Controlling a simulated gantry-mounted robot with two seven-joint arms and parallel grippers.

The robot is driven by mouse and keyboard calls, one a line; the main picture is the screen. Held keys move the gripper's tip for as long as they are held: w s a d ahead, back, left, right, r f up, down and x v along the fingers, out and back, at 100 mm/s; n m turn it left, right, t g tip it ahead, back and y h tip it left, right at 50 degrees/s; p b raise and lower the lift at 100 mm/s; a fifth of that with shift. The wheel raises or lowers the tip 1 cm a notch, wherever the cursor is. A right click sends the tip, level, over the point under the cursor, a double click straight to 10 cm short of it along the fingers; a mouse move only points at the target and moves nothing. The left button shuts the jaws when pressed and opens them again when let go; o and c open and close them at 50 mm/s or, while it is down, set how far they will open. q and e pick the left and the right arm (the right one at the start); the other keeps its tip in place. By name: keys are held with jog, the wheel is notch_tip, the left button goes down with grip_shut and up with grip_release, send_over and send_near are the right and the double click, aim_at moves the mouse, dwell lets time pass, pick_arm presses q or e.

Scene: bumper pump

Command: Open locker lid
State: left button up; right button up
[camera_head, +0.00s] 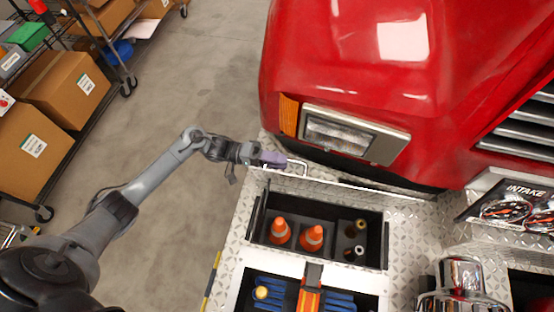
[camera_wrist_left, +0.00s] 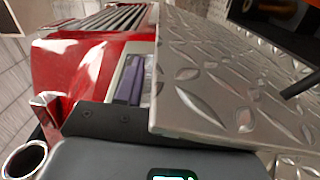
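The locker (camera_head: 316,222) in the bumper is open in the head view, with cones inside. Its diamond-plate lid (camera_head: 345,187) stands raised along the far side of the opening, seen nearly edge-on. A thin metal handle (camera_head: 298,166) shows near the lid's left end. My left gripper (camera_head: 274,159), with purple fingers, is at that left end, close beside the handle. In the left wrist view a large diamond plate (camera_wrist_left: 220,85) fills the right side and partly hides the purple fingers (camera_wrist_left: 130,80). Contact and finger gap are unclear. My right gripper is not in view.
The red truck front (camera_head: 350,60) and headlight (camera_head: 345,133) are just beyond the lid. Orange cones (camera_head: 312,237) stand in the locker. A nearer compartment holds blue and orange gear (camera_head: 308,298). A chrome part (camera_head: 460,277) stands right. Shelves with boxes (camera_head: 65,88) are left; floor between is clear.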

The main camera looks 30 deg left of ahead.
pick_arm(q)
jog(key=shift+s+f, duration=0.15)
jog(key=b+v, duration=0.1)
jog(key=v, duration=0.9)
jog(key=shift+a, duration=0.4)
